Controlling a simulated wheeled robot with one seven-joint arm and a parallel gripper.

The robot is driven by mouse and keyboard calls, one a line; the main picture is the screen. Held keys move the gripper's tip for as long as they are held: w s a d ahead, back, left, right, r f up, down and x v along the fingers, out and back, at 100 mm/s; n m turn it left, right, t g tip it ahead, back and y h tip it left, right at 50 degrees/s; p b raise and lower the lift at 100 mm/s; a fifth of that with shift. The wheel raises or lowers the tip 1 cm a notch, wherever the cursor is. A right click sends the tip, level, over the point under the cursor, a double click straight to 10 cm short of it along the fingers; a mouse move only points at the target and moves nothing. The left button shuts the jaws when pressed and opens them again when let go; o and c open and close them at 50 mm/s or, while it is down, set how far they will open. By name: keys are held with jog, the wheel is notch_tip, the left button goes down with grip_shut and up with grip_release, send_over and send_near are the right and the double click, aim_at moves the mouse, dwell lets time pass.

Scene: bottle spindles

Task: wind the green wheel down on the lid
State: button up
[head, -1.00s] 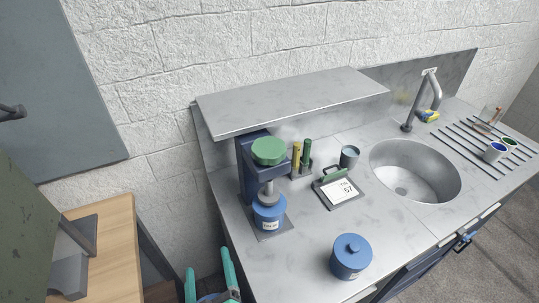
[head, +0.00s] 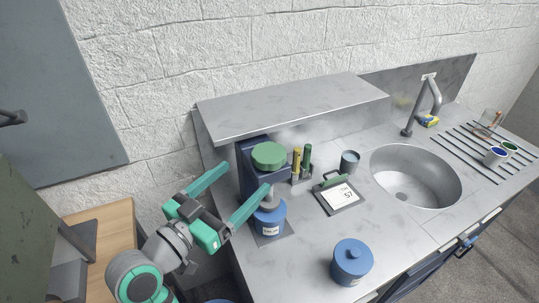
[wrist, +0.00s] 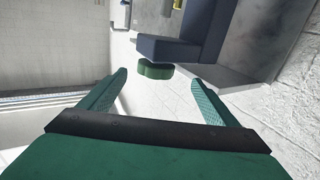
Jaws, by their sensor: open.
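The green wheel (head: 268,155) sits on top of a dark blue press (head: 249,163) at the left of the counter. Below it, a grey spindle (head: 269,195) reaches down to a blue labelled jar (head: 270,222) on the press's base. The lid of that jar is partly hidden by my finger. My gripper (head: 238,188) is open and empty, with its two teal fingers spread just left of and in front of the press. In the wrist view the wheel (wrist: 154,70) shows ahead, between and beyond the fingertips, with a gap to them.
A grey shelf (head: 290,104) overhangs the counter behind the press. Yellow and green bottles (head: 302,160), a grey cup (head: 349,161) and a display tablet (head: 338,196) stand to the right. A blue lidded pot (head: 351,262) is at the front. The sink (head: 415,176) lies farther right.

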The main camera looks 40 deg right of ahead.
aim_at(269, 156)
jog(key=shift+s+d+r+m+g, duration=0.15)
jog(key=shift+d+r+m+g, duration=0.15)
jog(key=x, duration=1)
jog(key=shift+d, duration=0.15)
jog(key=c, duration=1)
jog(key=shift+c, duration=0.2)
jog(key=shift+g, duration=0.3)
